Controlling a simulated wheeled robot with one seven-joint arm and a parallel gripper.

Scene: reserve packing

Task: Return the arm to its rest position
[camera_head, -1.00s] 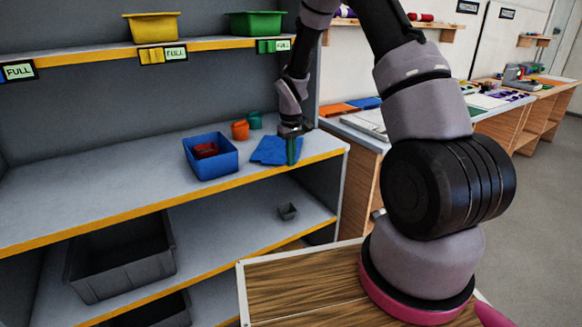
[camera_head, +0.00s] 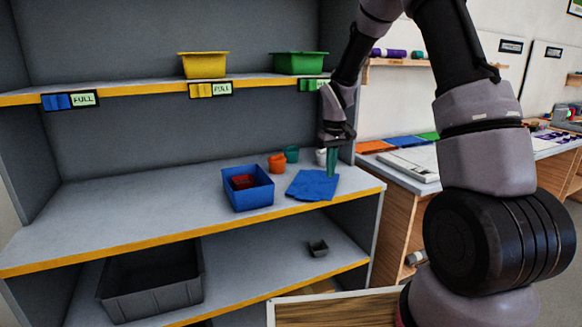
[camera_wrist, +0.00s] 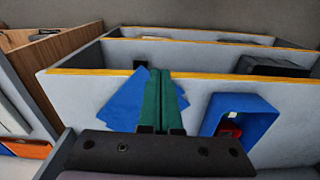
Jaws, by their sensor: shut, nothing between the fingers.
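My gripper (camera_head: 332,161) has green fingers and is shut and empty. In the head view it hangs pointing down over the right end of the middle shelf (camera_head: 130,214), at the right edge of a blue cloth (camera_head: 312,185). In the wrist view the fingers (camera_wrist: 161,100) lie together in front of the blue cloth (camera_wrist: 124,104), which shows on their left and a little on their right. I cannot tell whether the fingertips touch the cloth. My arm reaches up and over from the right of the head view.
A blue bin (camera_head: 248,196) with a red thing (camera_head: 243,181) inside stands left of the cloth. Orange (camera_head: 277,163) and teal (camera_head: 291,154) cups and a white cup (camera_head: 321,156) stand behind. Yellow (camera_head: 203,66) and green (camera_head: 300,63) bins sit above; a grey crate (camera_head: 152,282) sits below.

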